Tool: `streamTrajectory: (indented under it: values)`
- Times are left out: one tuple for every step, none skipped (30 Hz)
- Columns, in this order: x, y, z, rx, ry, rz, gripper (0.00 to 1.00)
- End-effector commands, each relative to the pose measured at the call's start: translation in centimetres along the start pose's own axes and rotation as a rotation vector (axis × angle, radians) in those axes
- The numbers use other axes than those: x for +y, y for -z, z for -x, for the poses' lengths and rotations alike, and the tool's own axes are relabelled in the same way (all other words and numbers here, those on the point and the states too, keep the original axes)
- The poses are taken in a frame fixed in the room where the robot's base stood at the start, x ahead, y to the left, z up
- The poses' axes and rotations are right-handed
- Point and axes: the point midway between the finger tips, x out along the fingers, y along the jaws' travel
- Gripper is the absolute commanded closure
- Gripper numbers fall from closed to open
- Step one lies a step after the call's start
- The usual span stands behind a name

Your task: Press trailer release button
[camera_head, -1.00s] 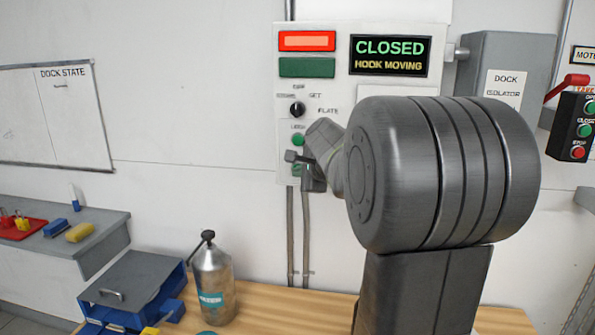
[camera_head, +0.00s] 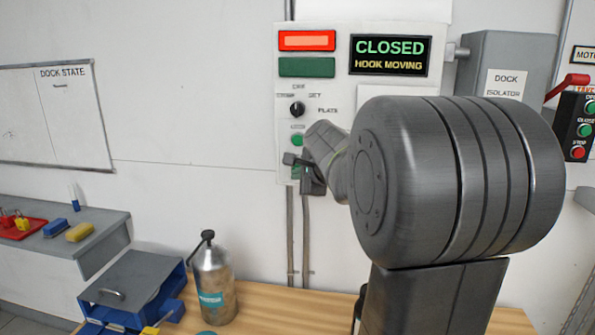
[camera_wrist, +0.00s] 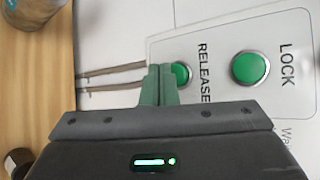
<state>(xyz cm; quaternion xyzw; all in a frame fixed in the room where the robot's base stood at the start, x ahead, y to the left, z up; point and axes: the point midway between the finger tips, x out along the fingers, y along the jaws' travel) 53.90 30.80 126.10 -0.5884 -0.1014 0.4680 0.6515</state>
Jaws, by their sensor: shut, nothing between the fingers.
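The control panel (camera_head: 345,40) is on the wall, with a display (camera_head: 390,55) reading CLOSED and HOOK MOVING. In the wrist view the round green release button (camera_wrist: 182,75) sits beside the word RELEASE, and a larger-looking green lock button (camera_wrist: 250,68) sits beside LOCK. My gripper (camera_wrist: 161,70) is shut and empty, its tips at the edge of the release button and overlapping part of it. I cannot tell whether they touch it. In the head view my gripper (camera_head: 290,158) is in front of the lower panel, partly hiding the release button; the upper green button (camera_head: 297,140) shows above it.
A red lamp (camera_head: 307,41) is lit above a dark green one (camera_head: 307,67), with a selector knob (camera_head: 297,109) below. A wooden bench (camera_head: 270,300) holds a metal bottle (camera_head: 213,280) and a blue drawer box (camera_head: 130,290). A grey isolator box (camera_head: 510,60) is at right.

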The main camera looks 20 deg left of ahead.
Motion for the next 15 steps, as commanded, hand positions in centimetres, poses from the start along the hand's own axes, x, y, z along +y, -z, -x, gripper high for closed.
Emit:
streamTrajectory:
  values:
    - [0.1,-0.1,0.1,0.000,0.000,0.000,1.00]
    - [0.1,-0.2,0.3,0.000,0.000,0.000,1.00]
    - [0.3,-0.4,0.5,-0.001,0.000,0.001,1.00]
    - [0.4,-0.6,0.7,-0.001,0.001,0.001,1.00]
    - [0.5,-0.7,1.0,-0.001,0.001,0.001,1.00]
    - [0.8,-0.9,1.2,-0.001,0.000,0.001,1.00]
    - [0.9,-1.1,1.4,-0.001,-0.001,0.001,1.00]
    - [1.1,-1.2,1.7,-0.001,0.000,0.002,1.00]
    - [1.3,-1.4,1.9,-0.002,0.000,0.002,1.00]
    - [1.4,-1.6,2.1,-0.001,-0.001,0.001,1.00]
    - [1.6,-1.8,2.4,-0.001,0.000,0.001,1.00]
    - [1.7,-2.0,2.6,-0.001,0.000,0.001,1.00]
    - [1.9,-2.1,2.8,-0.001,0.000,0.001,1.00]
    - [2.0,-2.2,3.0,-0.001,0.000,0.001,1.00]
    - [2.2,-2.3,3.2,-0.001,0.000,0.001,1.00]
